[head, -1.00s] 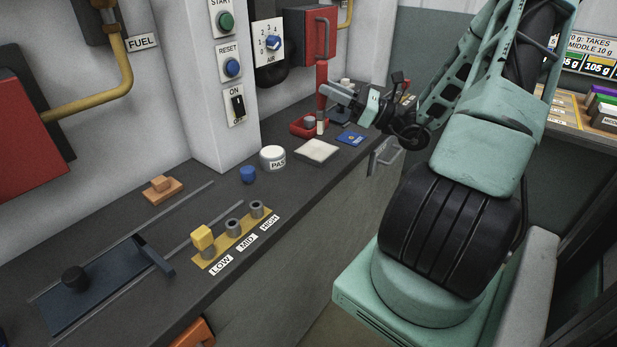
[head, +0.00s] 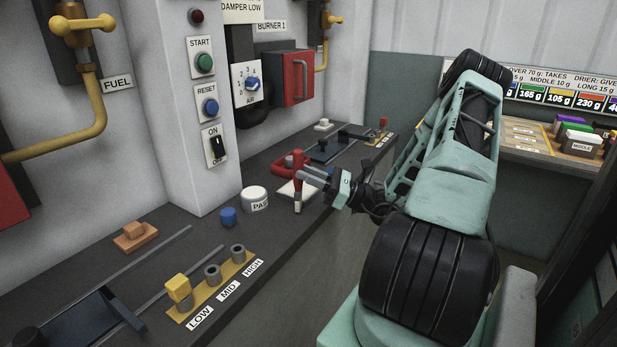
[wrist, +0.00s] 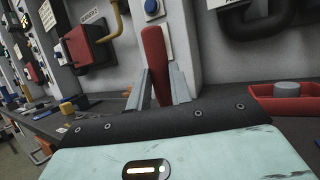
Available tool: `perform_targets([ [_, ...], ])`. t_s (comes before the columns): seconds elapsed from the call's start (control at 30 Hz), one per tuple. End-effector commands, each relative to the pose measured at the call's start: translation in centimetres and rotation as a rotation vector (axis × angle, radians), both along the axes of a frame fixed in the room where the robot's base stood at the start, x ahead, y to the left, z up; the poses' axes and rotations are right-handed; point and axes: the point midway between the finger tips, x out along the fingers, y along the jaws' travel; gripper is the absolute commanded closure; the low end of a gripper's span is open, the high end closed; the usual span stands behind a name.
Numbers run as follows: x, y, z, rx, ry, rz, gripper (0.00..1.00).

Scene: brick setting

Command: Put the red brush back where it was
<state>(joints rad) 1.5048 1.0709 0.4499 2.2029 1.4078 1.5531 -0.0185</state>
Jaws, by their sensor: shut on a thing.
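The red brush (head: 298,196) is upright in my gripper (head: 306,177), its pale tip down at the white pad (head: 285,189) on the counter. I cannot tell whether the tip touches the pad. In the wrist view, the red handle (wrist: 156,58) stands between the two grey fingers of my gripper (wrist: 160,92), which are shut on it. The red tray (head: 277,167) is just behind the brush and partly hidden by it. In the wrist view, the red tray (wrist: 290,104) lies to the right with a grey round piece in it.
A white PAS-labelled button (head: 254,198) and a blue knob (head: 228,217) stand left of the pad. A yellow block (head: 178,288) sits on the LOW post, beside two grey posts. A dark slide (head: 323,152) lies farther back. A red box (head: 298,78) hangs on the wall.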

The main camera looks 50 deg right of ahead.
Motion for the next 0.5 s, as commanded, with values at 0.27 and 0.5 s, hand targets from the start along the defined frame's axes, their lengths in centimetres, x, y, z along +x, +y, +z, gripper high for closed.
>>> perform_targets([
  [0.27, 0.01, 0.02, -0.26, -0.001, -0.001, 0.001, 1.0],
  [0.5, 0.01, 0.02, -0.64, 0.0, 0.0, 0.0, 0.62],
])
